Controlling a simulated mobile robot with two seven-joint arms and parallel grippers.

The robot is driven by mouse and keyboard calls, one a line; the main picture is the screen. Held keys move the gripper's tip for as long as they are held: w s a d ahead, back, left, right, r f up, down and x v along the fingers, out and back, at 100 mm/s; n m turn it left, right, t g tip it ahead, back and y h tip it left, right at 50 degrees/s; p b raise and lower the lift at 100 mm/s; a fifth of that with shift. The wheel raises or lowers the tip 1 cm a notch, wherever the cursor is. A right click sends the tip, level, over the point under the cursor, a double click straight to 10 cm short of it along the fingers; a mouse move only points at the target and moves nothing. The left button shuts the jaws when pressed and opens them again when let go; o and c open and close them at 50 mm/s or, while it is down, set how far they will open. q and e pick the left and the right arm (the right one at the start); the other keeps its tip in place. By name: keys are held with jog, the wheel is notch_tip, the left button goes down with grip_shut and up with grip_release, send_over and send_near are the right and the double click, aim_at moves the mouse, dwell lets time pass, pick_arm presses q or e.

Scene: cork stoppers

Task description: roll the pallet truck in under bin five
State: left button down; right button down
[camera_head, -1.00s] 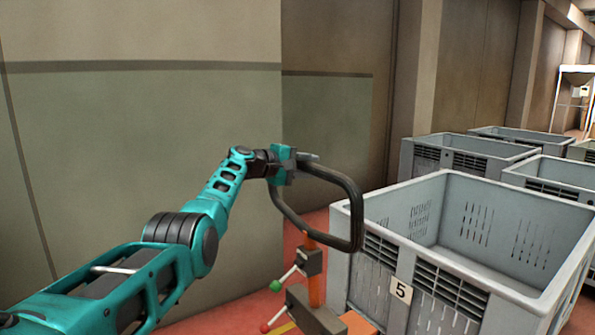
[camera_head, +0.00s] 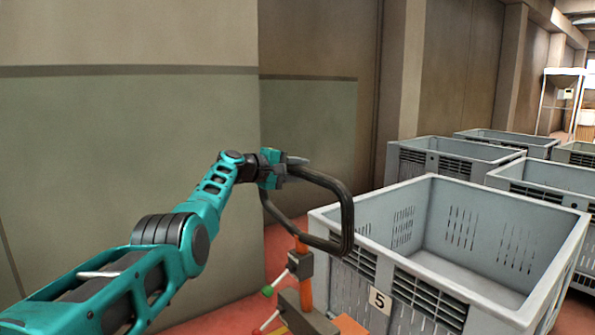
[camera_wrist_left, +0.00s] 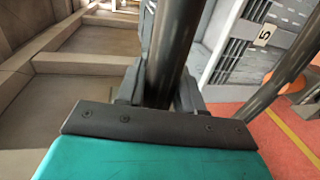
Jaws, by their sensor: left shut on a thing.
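The pallet truck shows its dark loop handle (camera_head: 345,215) and orange body (camera_head: 305,284) at the lower middle of the head view. My left gripper (camera_head: 284,170) is shut on the upper left part of the handle loop. The wrist view shows the dark handle bar (camera_wrist_left: 172,50) between my left fingers. Bin five (camera_head: 432,275) is a grey, empty, slotted bin with a "5" label (camera_head: 380,300), right beside the truck. The handle overlaps the bin's near left corner in the picture. The forks and the space under the bin are out of view. My right gripper is not in view.
More grey bins (camera_head: 455,150) stand behind bin five. A beige and green wall (camera_head: 130,130) fills the left. Red floor (camera_head: 225,312) shows between the wall and the truck. A white-framed hopper (camera_head: 562,90) stands far back right.

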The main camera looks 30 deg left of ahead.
pick_arm(q)
jog(key=c, duration=0.8)
grip_release()
jog(key=shift+d+r, duration=0.1)
jog(key=shift+r, duration=0.05)
jog(key=shift+c, duration=0.2)
jog(key=shift+s, duration=0.1)
jog(key=shift+s+a, duration=0.4)
jog(key=shift+s, duration=0.05)
jog(key=v, duration=1.1)
jog(key=shift+s+r+b, duration=0.25)
jog(key=shift+s+b, duration=0.05)
jog(key=shift+b, duration=0.15)
jog(key=shift+d, duration=0.1)
